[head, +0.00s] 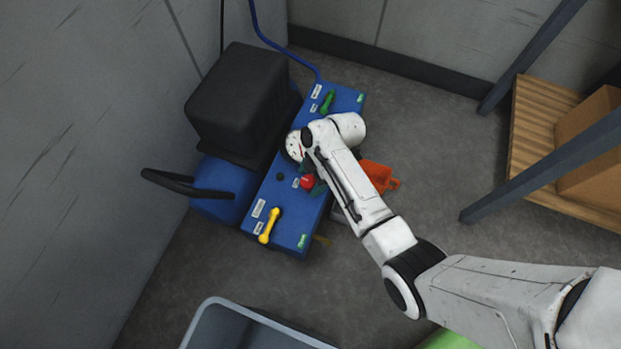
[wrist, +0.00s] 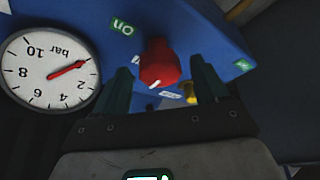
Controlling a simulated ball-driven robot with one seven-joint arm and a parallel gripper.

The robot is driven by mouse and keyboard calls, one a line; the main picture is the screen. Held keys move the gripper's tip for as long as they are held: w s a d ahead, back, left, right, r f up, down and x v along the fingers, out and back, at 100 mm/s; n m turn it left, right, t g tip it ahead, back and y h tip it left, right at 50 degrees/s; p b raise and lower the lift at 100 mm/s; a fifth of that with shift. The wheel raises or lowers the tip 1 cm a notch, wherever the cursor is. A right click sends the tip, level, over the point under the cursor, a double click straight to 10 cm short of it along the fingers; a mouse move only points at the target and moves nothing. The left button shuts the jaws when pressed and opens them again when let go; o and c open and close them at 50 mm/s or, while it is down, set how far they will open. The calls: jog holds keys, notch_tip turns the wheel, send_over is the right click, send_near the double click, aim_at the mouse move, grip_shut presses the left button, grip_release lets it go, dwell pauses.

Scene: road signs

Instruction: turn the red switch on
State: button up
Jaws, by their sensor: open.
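The red switch (head: 307,181) is a small knob on the middle of a blue control panel (head: 321,206), partly covered by my arm in the head view. In the wrist view the red switch (wrist: 159,65) sits between the two dark fingers of my gripper (wrist: 162,88), which is open. A white mark shows on the knob's lower edge. A green "on" label (wrist: 122,27) is on the panel, up and left of the knob. I cannot tell whether the fingers touch the knob. In the head view my gripper's fingers are mostly hidden behind my wrist.
A yellow lever (head: 269,226) and a green lever (head: 327,101) stand on the panel's two ends. A round pressure gauge (wrist: 50,71) is beside the fingers. A black box (head: 238,103) stands behind the panel. An orange part (head: 379,177) lies right of it, and a grey bin (head: 243,331) stands in front.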

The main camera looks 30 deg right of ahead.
jog(key=shift+a+f, duration=0.1)
jog(key=shift+c, duration=0.2)
jog(key=c, duration=1)
jog(key=m+p, duration=0.1)
jog(key=p, duration=0.1)
jog(key=m+t+p, duration=0.1)
jog(key=m, duration=0.1)
jog(key=shift+s+r+m+h+p, duration=0.15)
jog(key=shift+r+m+h+p, duration=0.05)
jog(key=shift+m+h+p, duration=0.15)
jog(key=m+t+p, duration=0.1)
jog(key=m, duration=0.1)
jog(key=m+h+p, duration=0.1)
jog(key=m+p, duration=0.1)
jog(key=m, duration=0.1)
jog(key=shift+s+a+t+p, duration=0.1)
jog(key=shift+a+t+p, duration=0.05)
jog(key=shift+t+p, duration=0.2)
jog(key=m+h, duration=0.1)
jog(key=m, duration=0.1)
jog(key=m+t+h+p, duration=0.1)
jog(key=m, duration=0.1)
jog(key=shift+a+f+m+p, duration=0.1)
jog(key=shift+f+m+p, duration=0.05)
jog(key=shift+m+p, duration=0.2)
jog(key=shift+a+m+h, duration=0.1)
jog(key=shift+m+h, duration=0.65)
jog(key=shift+m, duration=1.45)
